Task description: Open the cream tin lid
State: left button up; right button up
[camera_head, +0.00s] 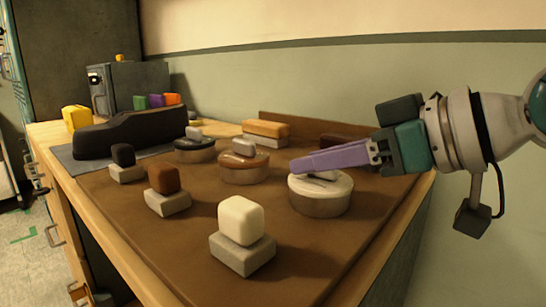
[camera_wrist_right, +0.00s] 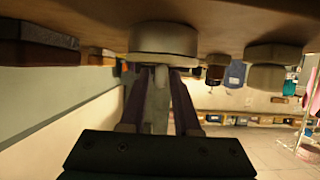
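The cream tin (camera_head: 320,203) is a round metal tin with a cream lid (camera_head: 333,187), standing at the right of the brown mat. The lid looks seated on the tin. My right gripper (camera_head: 298,167) has purple fingers that reach in from the right, just over the lid, and partly hide its grey handle (camera_head: 322,176). In the right wrist view the tin (camera_wrist_right: 163,40) appears upside down, with the handle (camera_wrist_right: 160,77) between the two fingers. I cannot tell whether the fingers press on it. My left gripper is not in view.
A brown-lidded tin (camera_head: 243,173) and a black-lidded tin (camera_head: 194,154) stand to the left. Cream (camera_head: 241,220), brown (camera_head: 164,178) and black (camera_head: 122,155) blocks sit on grey stands. A low brown board (camera_head: 330,137) edges the back. The mat's front right (camera_head: 310,260) is clear.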

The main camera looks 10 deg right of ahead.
grip_shut()
dwell(1.1)
